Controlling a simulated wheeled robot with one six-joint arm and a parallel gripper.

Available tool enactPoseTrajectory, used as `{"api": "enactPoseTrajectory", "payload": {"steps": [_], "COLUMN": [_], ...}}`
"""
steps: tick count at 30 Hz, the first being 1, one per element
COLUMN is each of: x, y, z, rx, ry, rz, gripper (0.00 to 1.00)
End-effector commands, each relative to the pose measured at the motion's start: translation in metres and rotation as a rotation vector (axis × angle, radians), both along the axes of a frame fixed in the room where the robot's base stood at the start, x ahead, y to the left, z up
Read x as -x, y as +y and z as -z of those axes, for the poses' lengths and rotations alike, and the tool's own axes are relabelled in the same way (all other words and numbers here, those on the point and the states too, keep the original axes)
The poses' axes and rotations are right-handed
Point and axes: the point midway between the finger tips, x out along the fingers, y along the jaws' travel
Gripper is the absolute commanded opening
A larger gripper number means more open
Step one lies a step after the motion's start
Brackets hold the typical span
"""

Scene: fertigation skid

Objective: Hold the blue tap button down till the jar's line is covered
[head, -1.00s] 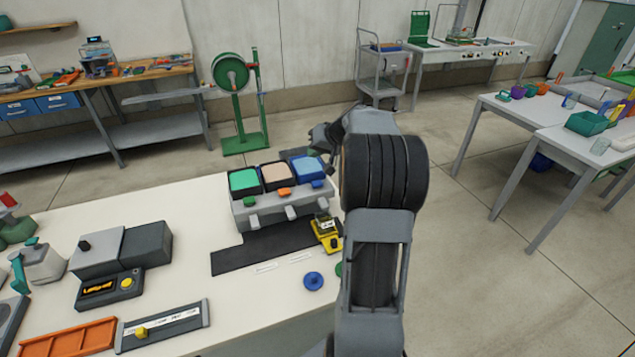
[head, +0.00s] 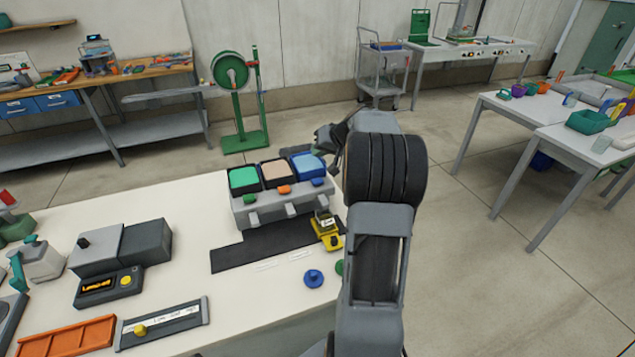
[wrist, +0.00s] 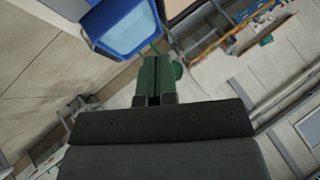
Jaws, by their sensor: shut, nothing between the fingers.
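A grey dispenser (head: 285,207) stands on the white bench, with green, beige and blue tanks on top. The blue tank (head: 308,166) is at its right end, with the blue tap button (head: 318,182) on the front below it. A small clear jar (head: 324,219) stands on a yellow base below the blue tap; its line and level are too small to read. My gripper (wrist: 154,62) is shut and empty in the wrist view, its green fingers together near the blue tank (wrist: 127,28). In the head view my gripper is behind the blue tank, apart from the button.
A dark mat (head: 250,249) lies before the dispenser. A blue disc (head: 313,279) and a partly hidden green disc (head: 339,267) lie nearby. Open floor lies to the right.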

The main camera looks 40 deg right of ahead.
Motion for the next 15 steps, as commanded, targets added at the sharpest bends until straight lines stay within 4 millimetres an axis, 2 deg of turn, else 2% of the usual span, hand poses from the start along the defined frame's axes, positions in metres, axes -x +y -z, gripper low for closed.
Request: {"api": "enactPoseTrajectory", "payload": {"steps": [12, 15], "x": [0.0, 0.0], "y": [0.0, 0.0], "z": [0.057, 0.066], "rx": [0.001, 0.0], "ry": [0.001, 0.0], "rz": [0.0, 0.0], "gripper": [0.0, 0.0]}}
